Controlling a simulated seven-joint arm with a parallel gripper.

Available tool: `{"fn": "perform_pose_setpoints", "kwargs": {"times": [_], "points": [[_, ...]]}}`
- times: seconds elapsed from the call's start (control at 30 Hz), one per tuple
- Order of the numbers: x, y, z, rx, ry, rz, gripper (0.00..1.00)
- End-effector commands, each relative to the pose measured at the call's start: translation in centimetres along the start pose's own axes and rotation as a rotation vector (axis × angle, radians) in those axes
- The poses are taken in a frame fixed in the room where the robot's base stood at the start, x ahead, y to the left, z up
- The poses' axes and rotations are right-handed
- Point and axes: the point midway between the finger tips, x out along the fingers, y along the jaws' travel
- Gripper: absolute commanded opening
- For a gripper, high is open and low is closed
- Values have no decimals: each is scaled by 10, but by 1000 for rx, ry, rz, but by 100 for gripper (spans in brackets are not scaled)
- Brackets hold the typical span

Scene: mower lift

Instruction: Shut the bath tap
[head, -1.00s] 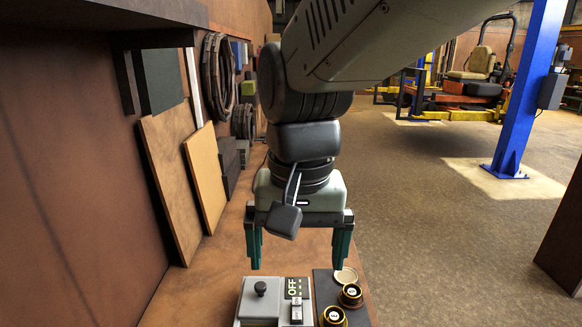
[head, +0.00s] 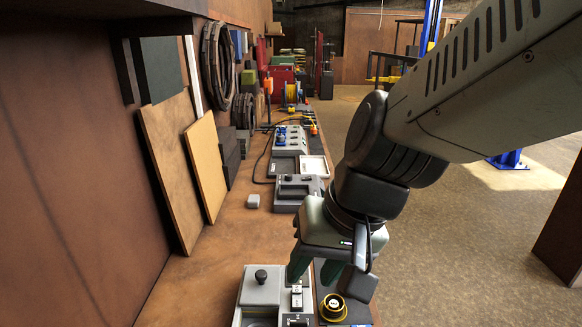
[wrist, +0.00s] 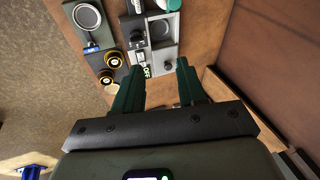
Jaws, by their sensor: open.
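No part in view is plainly marked as a bath tap. On the bench front, a grey control box (head: 262,292) carries a black ball knob (head: 261,275) and white rocker switches (head: 296,297). The wrist view shows two such yellow-rimmed knobs (wrist: 113,59) and an OFF label (wrist: 147,70). My gripper (head: 314,274) is open and empty above the switches and the dark panel. In the wrist view its fingers (wrist: 158,72) are apart, with the box beyond them. My wrist hides part of the panel.
Further along the bench (head: 222,248) stand a grey device (head: 297,190), a small grey block (head: 253,201), a white tray (head: 314,166) and a blue-topped unit (head: 290,138). Boards (head: 208,165) lean on the left wall. Open floor (head: 450,230) lies right.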

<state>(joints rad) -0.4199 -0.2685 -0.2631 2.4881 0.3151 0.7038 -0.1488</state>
Motion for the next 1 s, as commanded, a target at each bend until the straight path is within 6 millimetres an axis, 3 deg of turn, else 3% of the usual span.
{"fn": "perform_pose_setpoints", "kwargs": {"times": [0.03,0.2,0.4,0.63,0.83,1.0], "points": [[24,-6,0,8,-55,-6,40],[94,-13,5,61,-163,32,40],[158,0,18,88,-210,178,40],[186,15,24,87,-199,291,40],[198,20,26,89,-197,301,40],[220,28,31,93,-199,301,40]]}}
